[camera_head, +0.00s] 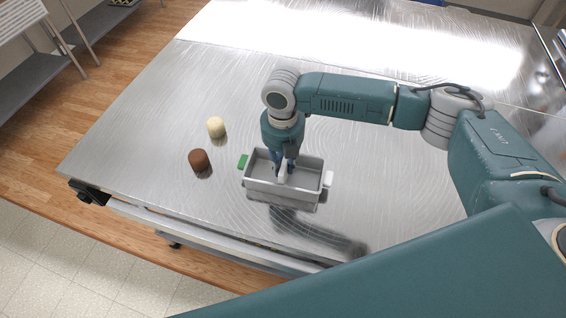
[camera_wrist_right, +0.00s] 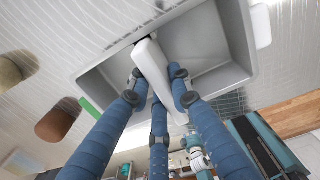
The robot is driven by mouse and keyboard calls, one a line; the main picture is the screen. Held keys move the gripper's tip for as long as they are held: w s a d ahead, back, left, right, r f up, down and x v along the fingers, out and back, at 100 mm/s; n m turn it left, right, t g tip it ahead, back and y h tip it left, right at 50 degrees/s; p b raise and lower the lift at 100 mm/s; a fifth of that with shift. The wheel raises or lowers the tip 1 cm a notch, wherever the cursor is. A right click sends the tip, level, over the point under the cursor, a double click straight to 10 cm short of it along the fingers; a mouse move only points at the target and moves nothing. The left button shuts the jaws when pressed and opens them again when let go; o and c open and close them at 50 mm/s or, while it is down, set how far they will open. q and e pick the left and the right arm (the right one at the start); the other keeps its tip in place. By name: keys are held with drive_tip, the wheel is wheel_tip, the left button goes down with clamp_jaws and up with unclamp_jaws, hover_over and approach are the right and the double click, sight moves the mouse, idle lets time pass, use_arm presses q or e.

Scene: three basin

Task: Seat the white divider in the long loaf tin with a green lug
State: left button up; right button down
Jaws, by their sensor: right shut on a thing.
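The long loaf tin (camera_head: 256,189) is a grey open box on the metal table, with a green lug (camera_head: 242,161) at its left end and a white lug (camera_head: 328,179) at its right end. My right gripper (camera_head: 284,166) points down into the tin, near its middle. It is shut on the white divider (camera_head: 283,175). In the right wrist view, the divider (camera_wrist_right: 152,62) runs crosswise between blue fingers, over or inside the tin (camera_wrist_right: 214,82). Its lower edge is hidden, so I cannot tell whether it touches the floor. My left gripper is out of view.
A brown cylinder (camera_head: 199,160) and a cream cylinder (camera_head: 216,127) stand on the table (camera_head: 140,130) left of the tin. The table is clear in front of the tin and behind it. The table's front edge lies below the tin in the picture.

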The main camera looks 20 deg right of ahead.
drive_tip(key=c, duration=1.5)
unclamp_jaws()
drive_tip(key=shift+f, duration=0.1)
wheel_tip(320, 180, up, 12)
drive_tip(key=shift+r, duration=0.1)
